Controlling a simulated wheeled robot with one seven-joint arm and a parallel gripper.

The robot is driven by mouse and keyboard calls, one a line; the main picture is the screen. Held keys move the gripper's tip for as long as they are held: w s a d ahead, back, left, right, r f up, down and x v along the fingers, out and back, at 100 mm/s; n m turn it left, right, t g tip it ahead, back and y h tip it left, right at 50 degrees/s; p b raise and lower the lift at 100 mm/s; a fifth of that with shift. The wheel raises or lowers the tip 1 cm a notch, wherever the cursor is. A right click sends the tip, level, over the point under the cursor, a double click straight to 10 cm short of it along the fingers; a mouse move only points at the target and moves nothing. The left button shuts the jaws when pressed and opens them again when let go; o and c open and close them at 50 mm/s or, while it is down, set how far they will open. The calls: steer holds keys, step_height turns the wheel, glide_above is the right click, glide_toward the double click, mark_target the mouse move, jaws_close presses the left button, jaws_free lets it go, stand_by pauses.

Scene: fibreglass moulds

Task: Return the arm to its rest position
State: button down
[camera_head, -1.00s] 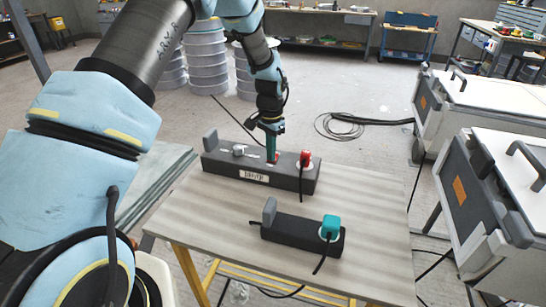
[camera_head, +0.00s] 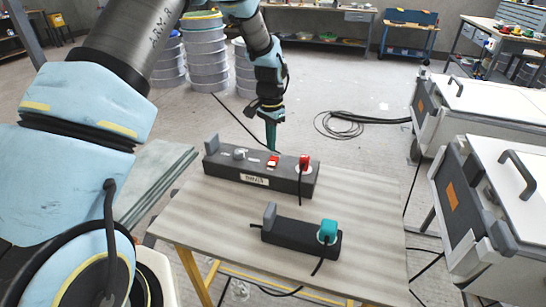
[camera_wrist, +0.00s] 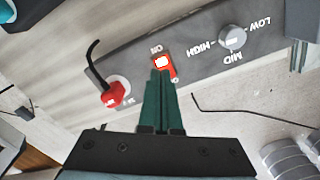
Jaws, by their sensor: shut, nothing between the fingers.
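My gripper (camera_head: 271,146) points down just above the far control box (camera_head: 232,175) on the table. In the wrist view its green fingers (camera_wrist: 160,76) are together and empty, with tips over the edge of a red rocker switch (camera_wrist: 164,65). The switch also shows in the head view (camera_head: 272,162), clear below the fingertips. A grey knob (camera_wrist: 232,38) marked LOW, MID and HIGH is to one side of it, and a red plug (camera_wrist: 114,95) with a black cable is to the other.
A smaller dark box (camera_head: 290,236) with a teal plug (camera_head: 327,231) sits nearer on the table (camera_head: 375,215). White-lidded machines (camera_head: 500,190) stand to the right. Drums (camera_head: 205,55) and a coiled cable (camera_head: 342,123) are on the floor behind.

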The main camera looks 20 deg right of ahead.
steer(key=shift+r, duration=0.6)
steer(key=a+r+n, duration=0.3)
steer(key=a+r, duration=0.2)
steer(key=a, duration=0.6)
steer(key=a+r+n, duration=0.4)
steer(key=a+r, duration=0.1)
steer(key=a, duration=0.5)
steer(key=s+a+r+n, duration=0.1)
steer(key=s+a+n, duration=0.2)
steer(key=s+a, duration=0.2)
steer(key=s+a+r+n+t, duration=0.1)
steer(key=s+a+r+n, duration=0.1)
steer(key=s+a, duration=0.4)
steer(key=a+n, duration=0.1)
steer(key=a, duration=0.3)
steer(key=shift+a+r+t, duration=0.2)
steer(key=shift+a+t, duration=0.1)
steer(key=shift+a, duration=0.05)
